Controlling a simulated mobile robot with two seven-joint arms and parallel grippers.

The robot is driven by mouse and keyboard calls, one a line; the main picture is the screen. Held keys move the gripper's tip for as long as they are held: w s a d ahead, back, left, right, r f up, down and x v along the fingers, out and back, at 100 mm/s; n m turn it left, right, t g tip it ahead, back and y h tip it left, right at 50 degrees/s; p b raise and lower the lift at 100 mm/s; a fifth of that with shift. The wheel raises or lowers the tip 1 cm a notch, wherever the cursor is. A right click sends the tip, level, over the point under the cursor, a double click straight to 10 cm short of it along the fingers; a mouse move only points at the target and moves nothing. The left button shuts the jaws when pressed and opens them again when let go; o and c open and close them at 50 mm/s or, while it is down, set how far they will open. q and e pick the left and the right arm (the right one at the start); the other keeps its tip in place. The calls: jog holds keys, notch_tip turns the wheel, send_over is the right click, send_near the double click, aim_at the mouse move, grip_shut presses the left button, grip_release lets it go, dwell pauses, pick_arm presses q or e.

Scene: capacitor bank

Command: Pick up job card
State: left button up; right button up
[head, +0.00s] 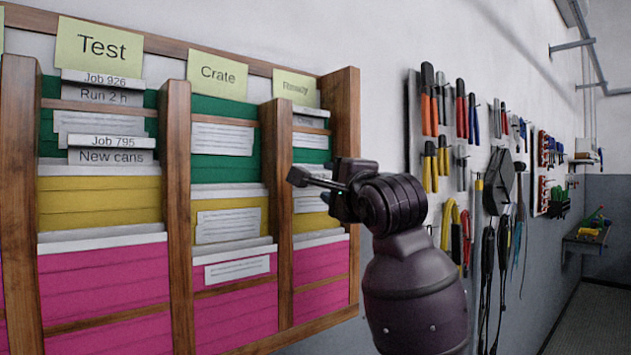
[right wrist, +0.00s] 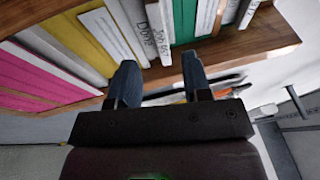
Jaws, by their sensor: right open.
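A wooden card rack (head: 178,200) stands at the left in the head view, with columns labelled Test, Crate and Ready. Job cards sit in the Test column: Job 926, Run 2 h (head: 103,95), and Job 795, New cans (head: 111,156). Another card (head: 308,121) sits high in the Ready column, partly hidden. My right gripper (head: 305,178) is in front of the Ready column, open and empty. My left gripper is out of view.
The rack's right side post (head: 341,110) stands close to my right gripper. A tool panel with pliers and screwdrivers (head: 440,110) hangs on the wall to the right. A small shelf (head: 585,240) is farther back. The floor at the far right is clear.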

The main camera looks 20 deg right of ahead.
aim_at(323, 176)
jog(key=w, duration=0.2)
jog(key=w+p, duration=0.1)
jog(key=w, duration=0.1)
jog(key=shift+r, duration=0.4)
grip_shut()
